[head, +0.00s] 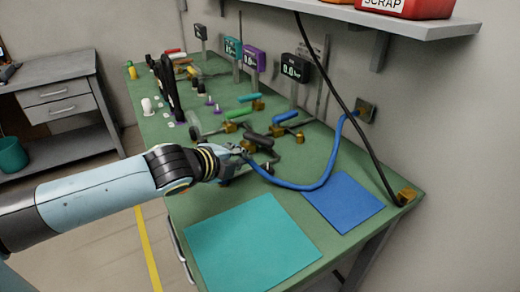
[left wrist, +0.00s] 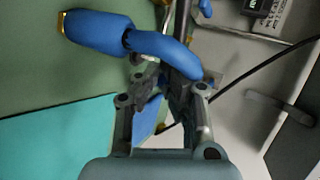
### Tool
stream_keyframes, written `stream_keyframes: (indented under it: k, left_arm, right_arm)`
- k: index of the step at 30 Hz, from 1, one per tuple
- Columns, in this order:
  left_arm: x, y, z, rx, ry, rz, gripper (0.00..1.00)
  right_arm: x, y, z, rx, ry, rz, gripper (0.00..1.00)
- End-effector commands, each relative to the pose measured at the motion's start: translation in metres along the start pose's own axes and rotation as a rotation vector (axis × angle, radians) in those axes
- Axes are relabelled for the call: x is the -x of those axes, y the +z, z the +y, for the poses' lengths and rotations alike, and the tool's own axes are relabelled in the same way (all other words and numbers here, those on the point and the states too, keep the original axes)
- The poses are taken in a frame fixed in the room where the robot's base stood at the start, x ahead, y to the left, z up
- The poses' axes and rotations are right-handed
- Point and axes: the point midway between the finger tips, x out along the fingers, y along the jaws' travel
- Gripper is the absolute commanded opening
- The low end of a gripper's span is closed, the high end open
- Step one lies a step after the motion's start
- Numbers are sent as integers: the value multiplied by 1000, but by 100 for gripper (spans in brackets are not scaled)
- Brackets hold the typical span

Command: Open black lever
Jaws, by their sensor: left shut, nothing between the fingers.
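A black lever (head: 258,140) lies on the green bench top, among brass fittings and metal pipework, near the middle of the head view. My left gripper (head: 243,152) is just in front of and to the left of it, shut and empty. I cannot tell whether it touches the lever. In the left wrist view the gripper (left wrist: 165,88) is close to a thick blue hose or handle (left wrist: 100,32), which passes beyond the fingertips. I cannot make out the black lever clearly in that view. My right gripper is not in view.
A blue hose (head: 315,186) curves from near the gripper to a wall fitting (head: 366,111). A blue lever (head: 285,117) and a green lever (head: 249,97) lie behind. A teal mat (head: 250,245) and a blue mat (head: 343,201) lie flat in front. Gauges (head: 294,68) stand along the wall.

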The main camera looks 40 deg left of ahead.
Motion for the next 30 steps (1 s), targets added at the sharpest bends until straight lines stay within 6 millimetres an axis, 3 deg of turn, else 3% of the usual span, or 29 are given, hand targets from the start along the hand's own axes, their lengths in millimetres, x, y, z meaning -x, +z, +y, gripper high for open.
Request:
stream_keyframes:
  k: [6, 12, 18, 30]
  left_arm:
    - [-49, 0, 0, 4, 0, -1, 0]
    - [-78, -1, -14, 3, -2, 1, 0]
    - [-90, -1, -19, 1, 1, 1, 0]
    - [-91, -1, -20, 1, 0, 0, 0]
  right_arm:
    - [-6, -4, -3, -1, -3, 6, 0]
    - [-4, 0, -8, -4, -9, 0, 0]
    - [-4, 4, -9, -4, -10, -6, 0]
    - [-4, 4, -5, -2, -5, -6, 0]
